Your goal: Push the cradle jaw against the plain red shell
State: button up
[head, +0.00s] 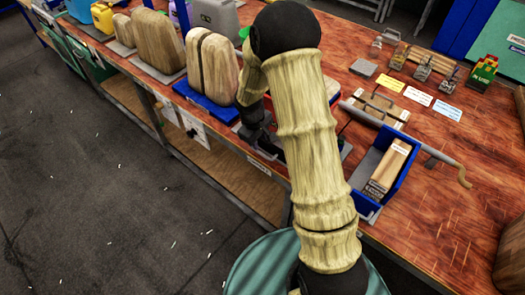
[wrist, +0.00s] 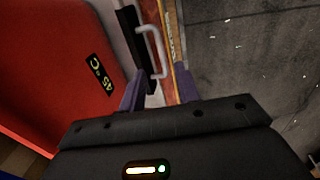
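In the wrist view a red shell (wrist: 50,60) fills the left side, with a black label bearing yellow marks. To its right is a dark upright plate (wrist: 131,32), which looks like the cradle jaw, with a grey bar handle (wrist: 152,48). A pale strip shows between the plate and the shell at the top; lower contact is hidden. My gripper (wrist: 160,92) has its two purple fingers apart, with the handle's lower end near the gap between them. I cannot tell whether they touch it.
The wooden bench (head: 460,205) holds a blue bin (head: 398,178) with a wooden block, right of my arm. Wooden shells on a blue tray (head: 205,105) stand left. Small clamps and cards lie at the back right.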

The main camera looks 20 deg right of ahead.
aim_at(263, 155)
jog(key=f, duration=0.3)
jog(key=d+f, duration=0.1)
jog(key=f, duration=0.2)
jog(key=w+f, duration=0.1)
jog(key=f, duration=0.2)
jog(key=shift+d+p, duration=0.2)
jog(key=shift+p, duration=0.2)
jog(key=shift+r, duration=0.1)
grip_shut()
